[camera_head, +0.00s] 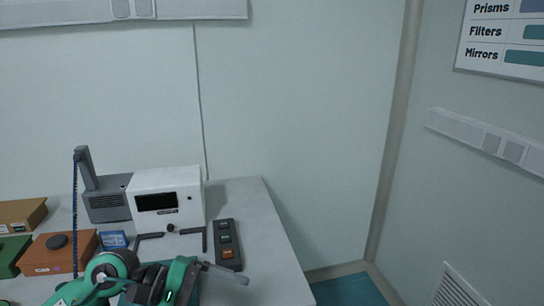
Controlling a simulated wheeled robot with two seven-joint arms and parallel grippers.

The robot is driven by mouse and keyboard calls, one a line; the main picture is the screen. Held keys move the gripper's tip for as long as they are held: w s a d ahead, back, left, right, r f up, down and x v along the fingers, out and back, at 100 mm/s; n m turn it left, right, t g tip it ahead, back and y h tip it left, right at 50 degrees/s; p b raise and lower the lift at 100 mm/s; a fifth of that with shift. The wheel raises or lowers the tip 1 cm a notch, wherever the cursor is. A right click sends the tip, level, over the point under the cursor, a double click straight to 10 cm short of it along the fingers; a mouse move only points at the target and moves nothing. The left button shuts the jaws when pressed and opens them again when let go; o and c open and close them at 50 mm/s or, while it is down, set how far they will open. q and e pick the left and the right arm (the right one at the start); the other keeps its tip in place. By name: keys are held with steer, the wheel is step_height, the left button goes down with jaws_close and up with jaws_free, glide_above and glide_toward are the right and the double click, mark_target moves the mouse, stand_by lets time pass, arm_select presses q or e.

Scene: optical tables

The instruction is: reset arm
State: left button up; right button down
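One of my arms, green and black, comes in from the lower left over the near part of the table. I take it for the left one. At its end a grey bar, which looks like part of my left gripper (225,273), points right, just below the dark button box. Only one bar shows clearly, so I cannot tell whether the gripper is open or shut. Nothing is seen held in it. My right gripper is not in view.
The light table (262,215) ends at right. On it stand a white instrument (182,183) with a dark screen, a grey upright arm (87,166), a dark button box (227,243), an orange box (50,262) and a green box (12,254). The wall stands behind.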

arm_select(q)
step_height(320, 180, up, 6)
steer(key=d+n+t+h, duration=0.2)
steer(key=n+t+h, duration=0.2)
steer(key=n+h, duration=0.4)
steer(key=w+a+r+n+t+y, duration=0.2)
steer(key=w+a+n+t, duration=0.2)
steer(key=n+t, duration=0.95)
steer(key=w+a+f+n+y, duration=0.1)
steer(key=a+f+n+y, duration=0.7)
steer(key=n, duration=0.8)
steer(key=a+f+n+y, duration=0.4)
steer(key=f+n+y, duration=0.5)
steer(key=n+y, duration=0.45)
steer(key=s+f+n+g+h, duration=0.2)
steer(key=s+f+n+g, duration=1.1)
steer(key=s+f, duration=0.7)
step_height(320, 180, down, 30)
steer(key=s+f+g, duration=0.1)
steer(key=s+g, duration=0.1)
steer(key=s+a+f, duration=0.2)
steer(key=s+f, duration=0.7)
steer(key=s+a+f, duration=0.2)
steer(key=s+f, duration=0.7)
steer(key=f, duration=0.1)
steer(key=shift+s+m+g, duration=0.3)
steer(key=shift+s+g, duration=0.05)
steer(key=shift+s, duration=0.05)
steer(key=shift+y, duration=0.25)
